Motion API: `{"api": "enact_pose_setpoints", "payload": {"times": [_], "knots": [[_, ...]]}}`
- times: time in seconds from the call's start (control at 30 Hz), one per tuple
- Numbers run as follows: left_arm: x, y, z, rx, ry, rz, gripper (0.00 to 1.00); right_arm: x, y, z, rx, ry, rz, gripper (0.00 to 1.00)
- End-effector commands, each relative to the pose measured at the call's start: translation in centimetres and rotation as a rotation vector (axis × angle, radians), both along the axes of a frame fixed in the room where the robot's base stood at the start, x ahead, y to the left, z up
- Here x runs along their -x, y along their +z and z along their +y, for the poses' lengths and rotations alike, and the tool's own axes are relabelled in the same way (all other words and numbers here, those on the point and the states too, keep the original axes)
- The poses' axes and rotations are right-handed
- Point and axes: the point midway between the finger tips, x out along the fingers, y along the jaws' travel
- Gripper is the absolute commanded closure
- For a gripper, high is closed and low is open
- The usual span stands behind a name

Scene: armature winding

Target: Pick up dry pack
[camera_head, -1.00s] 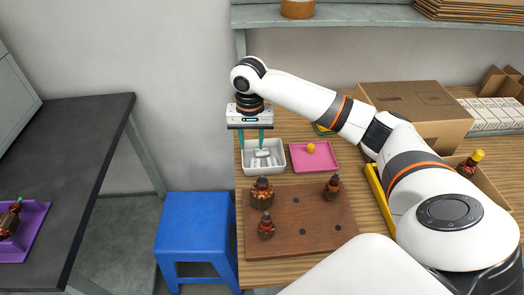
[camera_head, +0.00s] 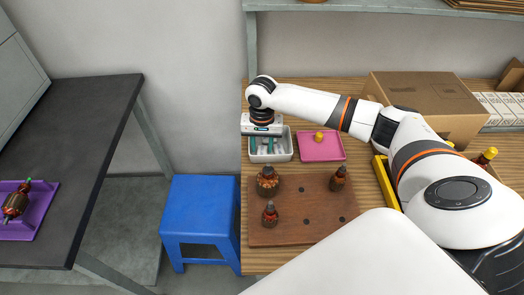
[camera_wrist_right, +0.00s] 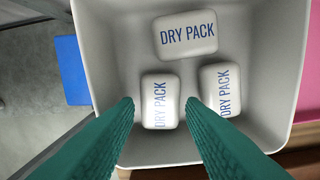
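White dry packs with blue lettering lie in a white bin (camera_head: 284,156). In the right wrist view the bin (camera_wrist_right: 262,75) holds one pack (camera_wrist_right: 186,36) at the far side, one pack (camera_wrist_right: 160,101) in the middle and one pack (camera_wrist_right: 220,90) at the right. My right gripper (camera_head: 262,146) points down over the bin. In the right wrist view its green fingers (camera_wrist_right: 160,108) are apart, with the middle pack between and beyond their tips. Nothing is held. My left gripper is not in view.
A pink tray (camera_head: 320,148) with a yellow item stands right of the bin. A wooden board (camera_head: 305,225) with several armatures lies in front. A cardboard box (camera_head: 425,100) stands behind my right arm. A blue stool (camera_head: 200,215) is at left.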

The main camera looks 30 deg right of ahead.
Motion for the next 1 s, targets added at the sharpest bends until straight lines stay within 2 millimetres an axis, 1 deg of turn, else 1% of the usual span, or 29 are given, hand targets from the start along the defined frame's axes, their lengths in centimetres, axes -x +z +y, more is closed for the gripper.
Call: {"api": "enact_pose_setpoints", "payload": {"times": [0.03,0.13,0.37,0.53,0.57,0.87,0.97,1.0], "knots": [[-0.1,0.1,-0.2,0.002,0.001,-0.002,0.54,0.0,-0.6,0.0,0.001,-0.001,0.002,0.64],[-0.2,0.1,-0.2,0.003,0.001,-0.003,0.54,0.0,-1.4,0.0,0.001,0.0,0.001,0.64],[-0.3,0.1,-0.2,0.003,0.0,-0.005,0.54,0.0,-1.6,0.0,0.001,0.0,-0.001,0.64],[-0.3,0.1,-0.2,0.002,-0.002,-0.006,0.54,0.0,-1.5,0.0,0.001,0.0,-0.001,0.9],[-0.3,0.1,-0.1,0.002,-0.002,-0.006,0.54,0.0,-1.5,0.0,0.001,0.0,-0.001,0.91],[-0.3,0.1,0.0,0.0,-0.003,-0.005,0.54,0.0,-1.4,0.0,0.001,0.0,-0.002,0.91],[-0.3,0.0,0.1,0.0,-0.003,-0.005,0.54,-0.1,-0.7,0.0,-0.001,0.0,-0.004,0.91],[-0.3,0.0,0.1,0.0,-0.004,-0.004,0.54,-0.1,-0.1,0.0,-0.001,0.0,-0.004,0.91]]}}
